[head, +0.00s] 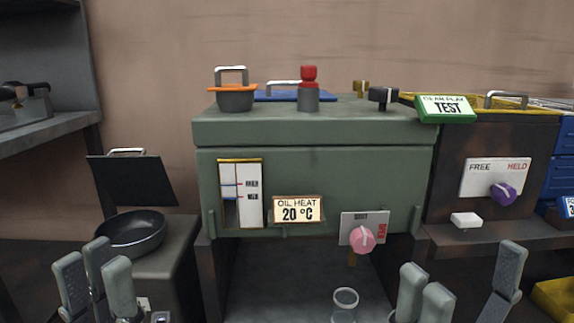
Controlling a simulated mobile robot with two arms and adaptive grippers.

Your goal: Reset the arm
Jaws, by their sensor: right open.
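My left gripper (88,272) stands at the lower left edge of the view, in front of the black pan (130,234). Its fingers are close together, and I cannot tell whether they are shut. I see nothing held in them. My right gripper (462,277) is at the lower right, with its fingers wide apart and nothing between them. It is in front of the green oil tank (315,165) and the dark cabinet (445,185). The rest of both arms is below the frame.
The tank has a gauge (240,193), an "OIL HEAT 20 °C" sign (298,209) and a pink knob (362,237). A glass (344,302) stands low in front. A "FREE/HELD" plate (478,170) with a purple knob (503,193) is at right.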

